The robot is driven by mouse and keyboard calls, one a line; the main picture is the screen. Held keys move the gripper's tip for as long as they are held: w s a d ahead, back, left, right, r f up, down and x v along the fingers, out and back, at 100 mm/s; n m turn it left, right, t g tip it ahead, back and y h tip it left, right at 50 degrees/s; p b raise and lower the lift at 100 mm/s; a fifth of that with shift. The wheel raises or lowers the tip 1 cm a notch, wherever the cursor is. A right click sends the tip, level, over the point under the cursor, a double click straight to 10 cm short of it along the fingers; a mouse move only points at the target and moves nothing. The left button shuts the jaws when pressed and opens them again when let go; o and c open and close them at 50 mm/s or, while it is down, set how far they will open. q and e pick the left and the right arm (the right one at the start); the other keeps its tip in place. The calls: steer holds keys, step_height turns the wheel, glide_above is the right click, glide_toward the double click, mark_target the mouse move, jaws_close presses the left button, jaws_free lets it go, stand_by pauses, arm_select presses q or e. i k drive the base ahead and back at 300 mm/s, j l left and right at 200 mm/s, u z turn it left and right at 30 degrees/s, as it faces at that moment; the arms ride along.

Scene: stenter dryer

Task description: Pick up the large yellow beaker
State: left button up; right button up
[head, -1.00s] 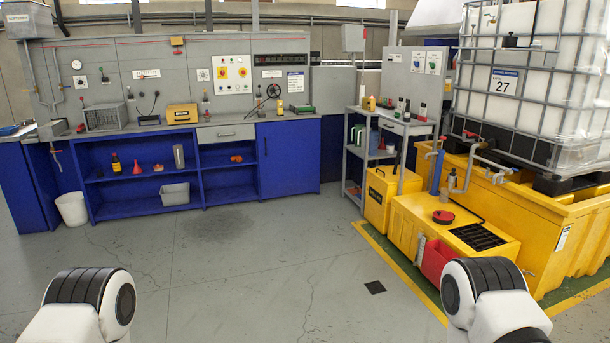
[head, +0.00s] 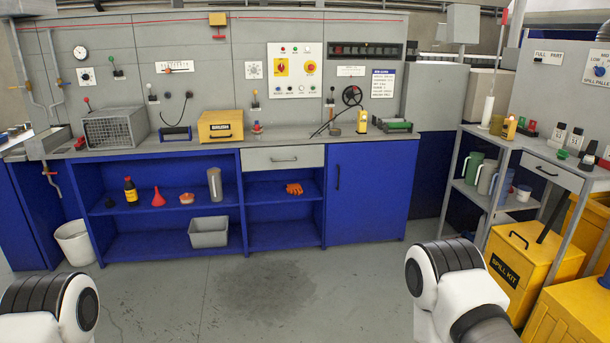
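I cannot make out a large yellow beaker for certain in the head view. A yellow-orange bottle (head: 509,128) stands on the grey cart at the right, beside a partly hidden yellowish item (head: 497,124). On the cart's shelf are a green jug (head: 472,167), a grey jug (head: 487,178) and a blue container (head: 505,186). Parts of both my arms show at the bottom, but neither gripper is in view.
The blue bench (head: 150,248) with a grey top spans the back. A yellow case (head: 220,126) sits on it. The grey cart (head: 545,160) stands at the right, with a yellow spill kit box (head: 525,265) below in front. Floor (head: 265,300) before the bench is clear.

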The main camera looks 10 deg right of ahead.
mark_target(497, 122)
steer(key=i+l+z, duration=0.3)
steer(key=i, duration=0.3)
steer(key=i+l+z, duration=0.1)
steer(key=i+z, duration=0.2)
steer(key=i, duration=0.25)
steer(key=i+z, duration=0.25)
steer(key=i, duration=0.35)
steer(key=i+j+z, duration=0.3)
steer(key=i, duration=0.3)
steer(key=i+j+z, duration=0.3)
steer(key=i, duration=0.3)
steer(key=l, duration=0.1)
